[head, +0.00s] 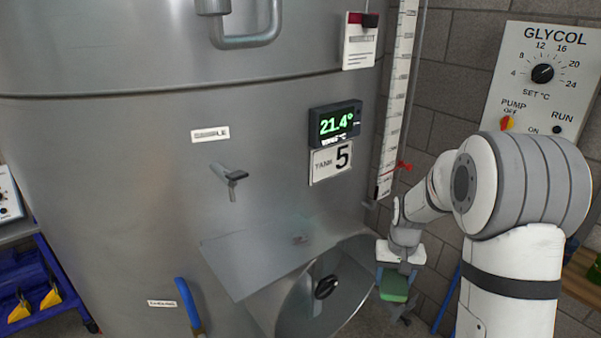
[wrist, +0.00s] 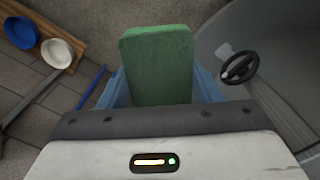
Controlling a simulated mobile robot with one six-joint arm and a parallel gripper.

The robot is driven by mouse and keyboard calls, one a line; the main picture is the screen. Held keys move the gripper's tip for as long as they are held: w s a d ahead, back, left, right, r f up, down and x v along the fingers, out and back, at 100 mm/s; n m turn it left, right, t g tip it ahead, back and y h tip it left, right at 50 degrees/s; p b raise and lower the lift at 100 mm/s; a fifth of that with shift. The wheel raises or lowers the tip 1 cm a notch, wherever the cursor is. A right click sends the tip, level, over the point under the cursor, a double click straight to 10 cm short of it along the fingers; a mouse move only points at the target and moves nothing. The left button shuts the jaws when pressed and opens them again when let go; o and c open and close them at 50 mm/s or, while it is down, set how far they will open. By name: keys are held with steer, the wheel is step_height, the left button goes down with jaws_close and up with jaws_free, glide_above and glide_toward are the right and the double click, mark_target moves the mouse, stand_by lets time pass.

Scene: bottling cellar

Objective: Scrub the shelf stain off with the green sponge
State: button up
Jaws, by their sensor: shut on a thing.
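The green sponge (head: 394,287) is in my gripper (head: 396,270), out in the air to the right of the tank's open round door. In the wrist view the sponge (wrist: 158,62) stands upright between the two blue fingers of my gripper (wrist: 160,92), which is shut on it. The steel shelf (head: 240,272) juts from the tank front, to the left of my gripper and well apart from it. A small faint dark mark (head: 300,240), which looks like the stain, lies near the shelf's back right part.
A sample tap (head: 230,178) sticks out above the shelf. A level gauge (head: 395,100) runs up the tank's right side.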

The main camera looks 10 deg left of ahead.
mark_target(394, 278)
step_height(394, 278, up, 6)
steer(key=p, duration=0.4)
steer(key=shift+f, duration=0.15)
steer(key=s+a+r, duration=0.7)
steer(key=s+a, duration=0.1)
steer(key=a, duration=0.4)
steer(key=s+a+r, duration=0.7)
steer(key=a+r, duration=0.1)
steer(key=a, duration=0.4)
steer(key=shift+s+b, duration=0.3)
steer(key=shift+s, duration=0.1)
steer(key=shift+r, duration=0.1)
